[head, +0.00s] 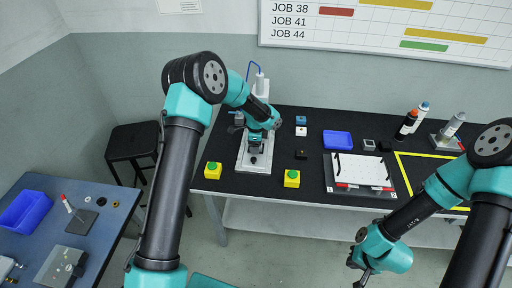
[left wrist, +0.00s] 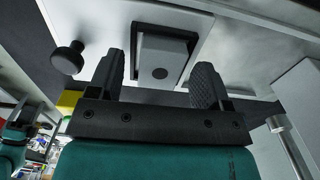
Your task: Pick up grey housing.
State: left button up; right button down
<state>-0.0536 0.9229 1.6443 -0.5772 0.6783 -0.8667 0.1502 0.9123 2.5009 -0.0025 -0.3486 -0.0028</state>
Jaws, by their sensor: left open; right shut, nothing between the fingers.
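A grey block with a dark round hole, which looks like the grey housing (left wrist: 168,50), sits in a dark-edged seat on the pale base plate (head: 243,160) of the gantry screwdriver. My left gripper (left wrist: 160,78) is open, its fingers pointing toward the block, one to each side in the left wrist view. I cannot tell whether they touch it. In the head view my left gripper (head: 255,150) is low over the base plate and hides the block. My right gripper (head: 359,275) is shut and empty, in front of the bench at the lower right.
Two yellow boxes with green buttons (head: 292,178) (head: 213,170) stand at the bench's front edge. A blue tray (head: 338,140), a small grey box (head: 369,145), a white board (head: 347,172) and bottles (head: 419,109) lie to the right. A round black knob (left wrist: 67,58) is beside my left fingers.

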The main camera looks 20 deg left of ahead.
pick_arm(q)
jog(key=c, duration=1)
jog(key=shift+r, duration=0.15)
jog(key=shift+c, duration=0.2)
jog(key=shift+r, duration=0.6)
notch_tip(320, 180, up, 2)
jog(key=s+d, duration=0.2)
jog(key=s, duration=0.5)
jog(key=s+d+r, duration=0.1)
jog(key=s+d, duration=0.2)
jog(key=s, duration=0.5)
jog(key=shift+s+r, duration=0.15)
jog(key=shift+r, duration=0.1)
